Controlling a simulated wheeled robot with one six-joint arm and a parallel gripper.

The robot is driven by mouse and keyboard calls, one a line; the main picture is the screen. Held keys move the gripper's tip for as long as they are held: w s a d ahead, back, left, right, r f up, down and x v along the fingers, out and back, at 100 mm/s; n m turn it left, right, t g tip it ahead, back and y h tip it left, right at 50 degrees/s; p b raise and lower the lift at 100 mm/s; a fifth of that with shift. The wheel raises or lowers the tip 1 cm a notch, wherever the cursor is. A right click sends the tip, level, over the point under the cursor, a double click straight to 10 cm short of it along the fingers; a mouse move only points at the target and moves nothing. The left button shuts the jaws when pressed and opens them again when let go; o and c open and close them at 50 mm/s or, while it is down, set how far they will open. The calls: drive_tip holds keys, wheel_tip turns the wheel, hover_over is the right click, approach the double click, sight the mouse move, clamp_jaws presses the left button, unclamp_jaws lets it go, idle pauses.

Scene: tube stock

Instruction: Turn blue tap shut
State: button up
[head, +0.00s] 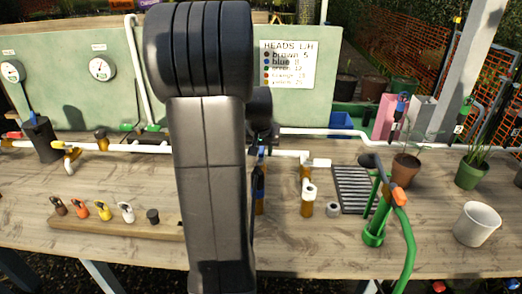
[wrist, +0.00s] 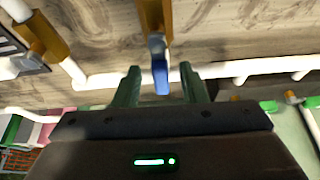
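The blue tap lever (wrist: 160,72) shows in the middle of the wrist view, on a brass-coloured post (wrist: 155,18). My gripper (wrist: 160,80) has its two green fingers apart, one on each side of the lever, with a visible gap on both sides. Whether the lever lies fully between the fingers in depth is hard to tell. In the head view the tap's blue and brass parts (head: 259,185) show just right of my arm, which hides much of that area. My gripper's fingers are not clear in the head view.
A white pipe (head: 340,133) runs along the bench. Beside the tap are a brass-and-white pipe fitting (head: 308,195), a grate (head: 353,188) and a green hose stand (head: 376,225). A rack of hose heads (head: 110,222) lies left. A gauge board (head: 75,85) stands behind.

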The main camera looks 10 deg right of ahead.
clamp_jaws()
drive_tip(key=shift+f+m, duration=0.1)
drive_tip(key=shift+m, duration=0.2)
drive_tip(key=m+b, duration=0.1)
drive_tip(key=m+h+b, duration=0.1)
drive_tip(key=m, duration=0.1)
drive_tip(key=shift+s+d+f+g+b, duration=0.1)
drive_tip(key=shift+s+d+g+b, duration=0.05)
drive_tip(key=shift+d+g+b, duration=0.2)
drive_tip(key=shift+s+d+r+m+g+h+b, duration=0.15)
drive_tip(key=shift+s+m+g+h+b, duration=0.45)
drive_tip(key=shift+m, duration=1.75)
drive_tip(key=shift+s+d+m+g+b, duration=0.1)
drive_tip(key=shift+s+m+g+b, duration=0.2)
drive_tip(key=shift+m+g, duration=1.35)
drive_tip(key=shift+s+d+r+m+g+h+b, duration=0.15)
drive_tip(key=shift+s+m+h+b, duration=0.3)
drive_tip(key=shift+m, duration=2.55)
drive_tip(key=shift+w+f, duration=0.1)
